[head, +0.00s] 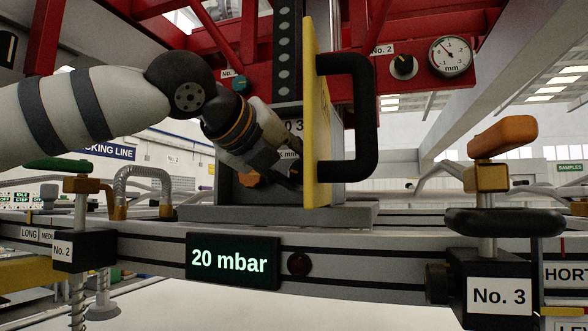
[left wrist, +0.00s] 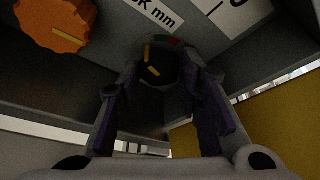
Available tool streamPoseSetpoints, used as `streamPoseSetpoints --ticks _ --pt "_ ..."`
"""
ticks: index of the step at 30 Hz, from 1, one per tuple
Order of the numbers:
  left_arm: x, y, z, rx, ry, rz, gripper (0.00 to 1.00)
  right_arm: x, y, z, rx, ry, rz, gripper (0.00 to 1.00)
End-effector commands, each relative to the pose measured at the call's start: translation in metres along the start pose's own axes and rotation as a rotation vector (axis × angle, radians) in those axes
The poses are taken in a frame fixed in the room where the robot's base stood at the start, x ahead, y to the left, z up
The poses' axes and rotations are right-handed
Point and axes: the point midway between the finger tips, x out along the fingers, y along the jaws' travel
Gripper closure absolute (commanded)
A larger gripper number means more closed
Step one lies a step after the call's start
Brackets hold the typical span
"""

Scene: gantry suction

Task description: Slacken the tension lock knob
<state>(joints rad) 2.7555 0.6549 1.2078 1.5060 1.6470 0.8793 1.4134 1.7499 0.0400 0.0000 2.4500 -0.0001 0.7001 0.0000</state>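My left gripper (head: 289,179) points down and right behind the yellow panel, in front of a grey housing. In the left wrist view, its two fingers (left wrist: 160,82) are parted, one on each side of a dark knob (left wrist: 157,67) with yellow marks. I cannot tell whether they touch it. No label naming the tension lock is legible. An orange knob (left wrist: 53,24) with a yellow line sits at upper left in that view, beside a label ending in "K mm". It also shows partly behind the gripper in the head view (head: 250,180). My right gripper is not in view.
The yellow panel (head: 317,115) with a black handle (head: 366,118) stands close right of the gripper. A black knob (head: 403,66) and a dial gauge (head: 450,56) are on the red frame. An orange T-handle (head: 502,138) stands at right. A display (head: 233,262) reads 20 mbar.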

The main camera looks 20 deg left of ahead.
Motion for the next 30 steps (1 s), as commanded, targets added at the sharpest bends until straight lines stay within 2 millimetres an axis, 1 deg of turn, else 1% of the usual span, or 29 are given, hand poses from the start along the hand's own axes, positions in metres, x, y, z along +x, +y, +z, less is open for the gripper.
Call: streamPoseSetpoints --ticks 8,11,14,18,22,24,27,30 --pt "0.0 0.0 0.0 0.001 0.001 0.001 0.59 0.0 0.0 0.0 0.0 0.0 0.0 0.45" --pt "-0.003 0.0 0.0 0.001 0.0 0.0 0.59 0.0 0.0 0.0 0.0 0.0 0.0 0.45" --pt "-0.021 -0.001 0.001 0.001 -0.002 -0.002 0.59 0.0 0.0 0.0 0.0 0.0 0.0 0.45" --pt "-0.06 -0.001 0.001 0.001 -0.004 -0.004 0.59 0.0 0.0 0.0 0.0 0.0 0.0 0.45" --pt "-0.092 0.0 0.001 0.001 -0.003 -0.002 0.59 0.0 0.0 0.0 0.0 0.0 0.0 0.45" --pt "-0.104 0.0 0.0 0.0 0.0 -0.001 0.59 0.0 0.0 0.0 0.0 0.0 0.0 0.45" --pt "-0.116 0.0 -0.001 0.001 0.002 0.001 0.59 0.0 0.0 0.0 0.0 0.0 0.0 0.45" --pt "-0.12 0.0 -0.001 0.002 0.002 0.001 0.59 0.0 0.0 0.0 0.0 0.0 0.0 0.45"
